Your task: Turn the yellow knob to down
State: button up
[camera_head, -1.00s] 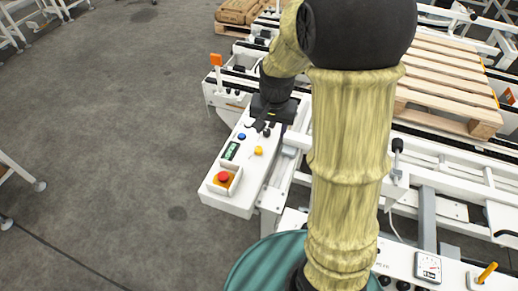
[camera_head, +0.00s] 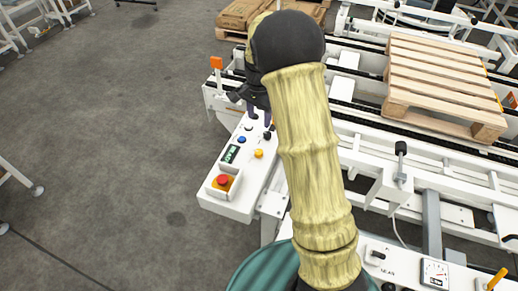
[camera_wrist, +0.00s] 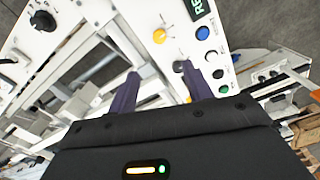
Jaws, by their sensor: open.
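The yellow knob (camera_head: 258,153) is on the right side of the white control panel (camera_head: 233,207). In the wrist view the yellow knob (camera_wrist: 159,36) is just beyond my fingertips, roughly between their lines. My gripper (camera_head: 261,117) is above the panel's far end, with its fingers pointing down. In the wrist view my gripper (camera_wrist: 158,70) has its two dark purple fingers spread, with nothing between them. The gripper is apart from the yellow knob. The right fingertip partly covers a dark knob beside it.
The panel also carries a red emergency button (camera_head: 223,180), a green display (camera_head: 231,154) and a blue button (camera_head: 241,139). A conveyor with a wooden pallet (camera_head: 440,80) stands to the right. A yellow lever (camera_head: 497,278) is at bottom right. Floor left of the panel is clear.

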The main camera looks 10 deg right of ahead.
aim_at(259, 151)
notch_tip(259, 151, down, 17)
jog(key=shift+r+p, duration=0.15)
jog(key=shift+p, duration=0.25)
jog(key=c, duration=1)
